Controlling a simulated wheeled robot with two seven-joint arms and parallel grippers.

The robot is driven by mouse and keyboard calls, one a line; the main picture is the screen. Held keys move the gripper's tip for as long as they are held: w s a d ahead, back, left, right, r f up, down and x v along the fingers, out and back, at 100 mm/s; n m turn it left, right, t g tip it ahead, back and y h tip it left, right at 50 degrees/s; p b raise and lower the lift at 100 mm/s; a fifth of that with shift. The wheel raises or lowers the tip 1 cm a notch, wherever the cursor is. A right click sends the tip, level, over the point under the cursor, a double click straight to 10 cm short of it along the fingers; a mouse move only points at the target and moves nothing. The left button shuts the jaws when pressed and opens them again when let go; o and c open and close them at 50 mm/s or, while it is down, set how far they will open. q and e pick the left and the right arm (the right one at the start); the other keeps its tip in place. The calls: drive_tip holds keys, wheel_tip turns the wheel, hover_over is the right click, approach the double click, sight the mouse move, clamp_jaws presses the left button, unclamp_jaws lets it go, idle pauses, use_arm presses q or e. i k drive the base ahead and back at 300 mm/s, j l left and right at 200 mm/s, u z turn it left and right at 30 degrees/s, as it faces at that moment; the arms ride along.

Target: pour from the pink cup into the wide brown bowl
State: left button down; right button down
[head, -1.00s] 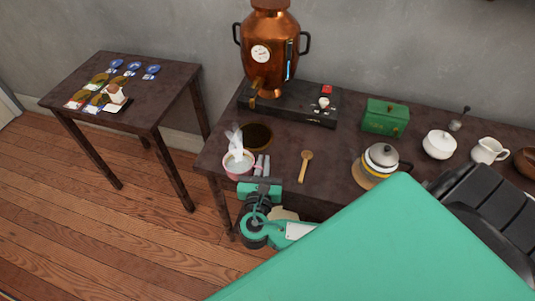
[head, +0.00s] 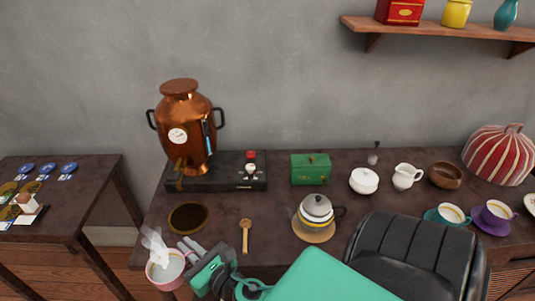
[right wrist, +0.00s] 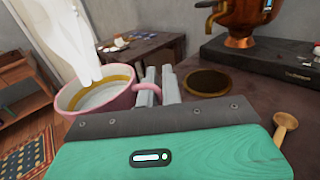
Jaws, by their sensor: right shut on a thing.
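The pink cup (head: 157,284) is at the lower left of the head view, near the table's front left corner. It looks about upright and holds a pale liquid, with white steam rising. My right gripper (head: 187,248) is shut on its handle side. The right wrist view shows the cup (right wrist: 122,101) left of the finger tips (right wrist: 157,86). My left gripper is out of view.
A wooden spoon (head: 245,236) lies right of the bowl. A copper urn (head: 181,130) on a black base (head: 238,172) stands behind it. A teapot (head: 316,212), a green box (head: 310,168) and a white sugar bowl (head: 364,181) are further right. A side table (head: 85,180) stands left.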

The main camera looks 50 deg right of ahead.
sight(444, 175)
drive_tip(key=i+l+z, duration=0.15)
drive_tip(key=z, duration=1.65)
